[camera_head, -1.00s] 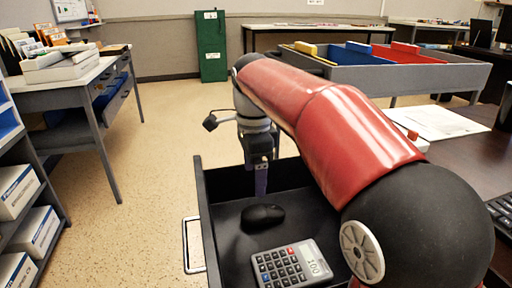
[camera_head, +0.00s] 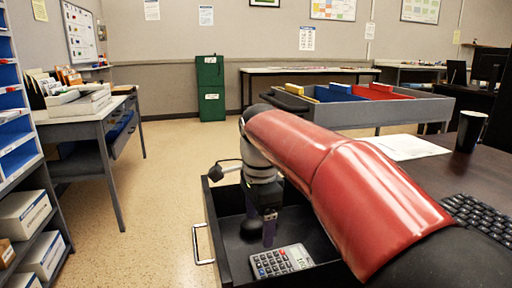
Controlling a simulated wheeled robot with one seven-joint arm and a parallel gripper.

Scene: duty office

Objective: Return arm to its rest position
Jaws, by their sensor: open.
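My red arm (camera_head: 345,195) reaches from the lower right across the desk to the open drawer. My gripper (camera_head: 268,238) points down over the drawer, its purple fingers showing edge-on, so the gap between them is hard to see. It holds nothing that I can see and is open. The black drawer (camera_head: 221,234) holds a grey calculator (camera_head: 282,261) in front of the fingers. A dark rounded shape, the black mouse (camera_head: 249,229), is partly hidden beside the fingers.
The dark desk (camera_head: 440,177) at right bears a keyboard (camera_head: 478,218), a black cup (camera_head: 469,131) and papers (camera_head: 405,147). A grey divided tray (camera_head: 400,110) stands behind the arm. Floor (camera_head: 165,190) left of the drawer is clear. Shelves (camera_head: 25,150) stand at far left.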

